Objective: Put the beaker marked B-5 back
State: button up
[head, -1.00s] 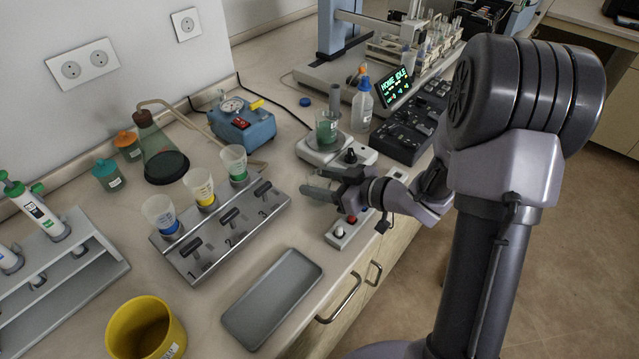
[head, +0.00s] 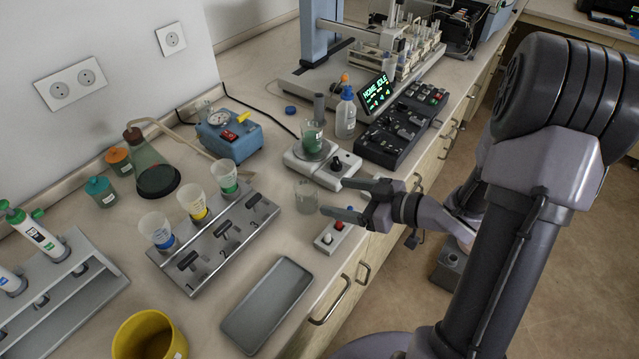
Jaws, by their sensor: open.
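A clear glass beaker (head: 306,197) stands upright on the bench, between the hot plate and the valve rack. A second beaker (head: 313,138) with green contents and a pale label stands on the white stirrer plate (head: 296,158). I cannot read the marking B-5 on either. My gripper (head: 337,197) is open, just right of the clear beaker. Its fingers point left towards it and look empty; whether a fingertip touches the glass cannot be told.
A small switch box (head: 333,236) lies below my gripper. The metal rack (head: 222,240) with several coloured funnels is at left, a grey tray (head: 267,303) in front. A wash bottle (head: 346,115) and black control panel (head: 397,135) stand behind.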

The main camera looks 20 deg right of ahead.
jog(key=shift+v, duration=0.8)
jog(key=shift+w+d+r, duration=0.1)
jog(key=shift+d+r, duration=0.15)
jog(key=shift+d, duration=0.05)
jog(key=w+d+r+m+h, duration=0.5)
jog(key=d+r+m+h, duration=0.1)
jog(key=r+h, duration=0.5)
jog(key=s+a+r+m+g+y, duration=0.1)
jog(key=s+a+m+g+y, duration=0.1)
jog(key=s+a, duration=0.7)
jog(key=s+a+r+m+g+y, duration=0.1)
jog(key=s+a+m, duration=0.3)
jog(key=s+a, duration=0.4)
jog(key=s+r+g, duration=0.1)
jog(key=s, duration=0.4)
jog(key=shift+a+m+g+y, duration=0.4)
jog(key=shift+s+r, duration=0.1)
jog(key=shift+r, duration=0.05)
jog(key=shift+c, duration=0.4)
